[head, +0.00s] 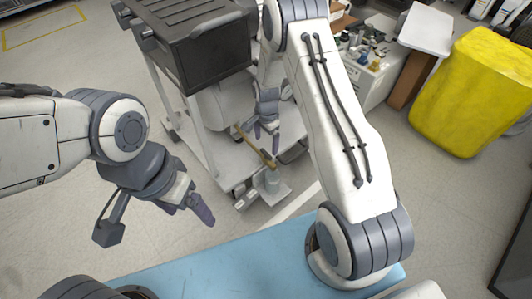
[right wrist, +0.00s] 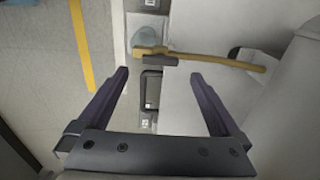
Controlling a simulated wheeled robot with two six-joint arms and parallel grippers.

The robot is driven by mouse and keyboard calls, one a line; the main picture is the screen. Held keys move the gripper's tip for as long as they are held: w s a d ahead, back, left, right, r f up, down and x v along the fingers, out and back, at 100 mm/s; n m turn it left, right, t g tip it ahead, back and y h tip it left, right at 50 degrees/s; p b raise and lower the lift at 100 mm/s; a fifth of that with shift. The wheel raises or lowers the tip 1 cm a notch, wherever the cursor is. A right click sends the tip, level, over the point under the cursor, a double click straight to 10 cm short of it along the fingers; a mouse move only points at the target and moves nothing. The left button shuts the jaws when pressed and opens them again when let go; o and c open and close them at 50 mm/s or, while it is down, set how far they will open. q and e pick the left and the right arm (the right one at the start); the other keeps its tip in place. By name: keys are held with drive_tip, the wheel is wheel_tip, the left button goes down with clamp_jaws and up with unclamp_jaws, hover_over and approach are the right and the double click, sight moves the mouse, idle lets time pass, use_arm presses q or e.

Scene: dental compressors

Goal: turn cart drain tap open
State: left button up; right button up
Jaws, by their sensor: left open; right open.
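The cart's drain is a brass-coloured pipe (head: 253,143) running out low from the white tank (head: 222,105). In the right wrist view the pipe (right wrist: 215,59) ends at the left in a tap with a short grey-brown lever (right wrist: 160,61), which lies roughly along the pipe. My right gripper (head: 266,134) is open and empty above the pipe. In the right wrist view its fingertips (right wrist: 160,76) spread either side of the lever end, apart from it. A clear jar (head: 272,181) stands below the pipe's end. My left gripper (head: 203,212) is open and empty, away from the cart.
The cart carries a dark ribbed box (head: 195,45) on top and has a white lower shelf (head: 225,168). A blue mat or tabletop (head: 240,268) is in front of me. A yellow covered bin (head: 470,90) and a cluttered bench (head: 365,60) stand to the right. Floor left of the cart is clear.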

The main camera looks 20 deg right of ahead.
sight(266, 153)
wheel_tip(266, 153, down, 6)
drive_tip(key=shift+r+b, duration=0.15)
drive_tip(key=shift+b, duration=0.85)
drive_tip(key=c, duration=1.3)
